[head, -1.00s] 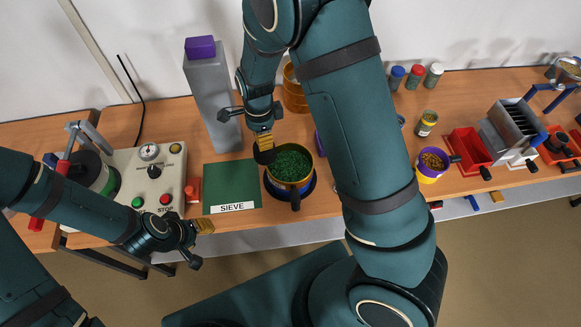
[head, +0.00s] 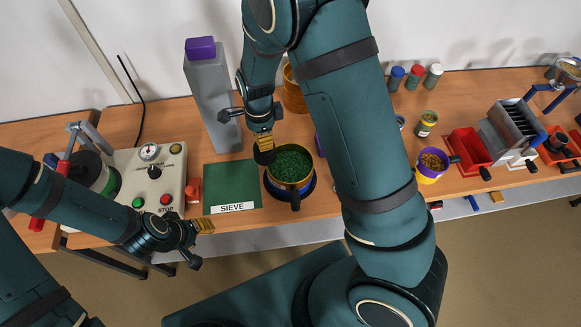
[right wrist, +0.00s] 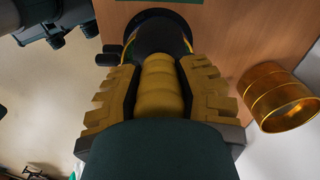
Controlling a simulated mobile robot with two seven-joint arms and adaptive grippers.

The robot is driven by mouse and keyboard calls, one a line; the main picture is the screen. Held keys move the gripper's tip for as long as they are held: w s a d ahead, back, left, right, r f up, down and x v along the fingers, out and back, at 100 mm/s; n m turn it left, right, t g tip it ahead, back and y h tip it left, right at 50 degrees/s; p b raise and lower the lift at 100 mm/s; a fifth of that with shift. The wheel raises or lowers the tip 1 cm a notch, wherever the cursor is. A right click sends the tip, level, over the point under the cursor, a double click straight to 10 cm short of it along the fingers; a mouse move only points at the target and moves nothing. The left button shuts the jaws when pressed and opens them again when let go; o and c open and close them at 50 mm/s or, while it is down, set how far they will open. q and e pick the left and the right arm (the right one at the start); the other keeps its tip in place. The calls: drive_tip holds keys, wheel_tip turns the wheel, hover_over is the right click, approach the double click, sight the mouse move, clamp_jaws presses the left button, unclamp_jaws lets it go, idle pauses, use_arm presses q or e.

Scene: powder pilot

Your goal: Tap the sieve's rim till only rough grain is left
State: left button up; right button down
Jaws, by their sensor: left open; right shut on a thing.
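The sieve (head: 308,171) has a brass-coloured rim and a black handle towards the front. Green grain (head: 289,165) covers its inside, and it stands on a blue round base. My right gripper (head: 265,139) is at the sieve's left rear. It is shut on a tool with a yellow ridged handle (right wrist: 162,85); the tool's dark head (head: 264,155) is beside the rim. I cannot tell whether it touches the rim. My left gripper (head: 203,227) is open and empty at the table's front edge, near the SIEVE label.
A green mat (head: 230,180) lies left of the sieve. A control box (head: 150,175) stands further left. A grey column (head: 213,105) with a purple top is behind. An amber cylinder (right wrist: 278,98) stands at the back. My right arm hides part of the table.

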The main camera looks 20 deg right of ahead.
wheel_tip(320, 180, down, 6)
drive_tip(key=b, duration=0.3)
drive_tip(key=shift+r+b, duration=0.1)
drive_tip(key=shift+b, duration=0.3)
drive_tip(key=shift+r+p, duration=0.6)
drive_tip(key=shift+r, duration=0.1)
wheel_tip(320, 180, up, 4)
drive_tip(key=p, duration=0.3)
drive_tip(key=shift+w+f, duration=0.1)
drive_tip(key=shift+r, duration=0.35)
drive_tip(key=shift+f, duration=0.1)
idle(0.3)
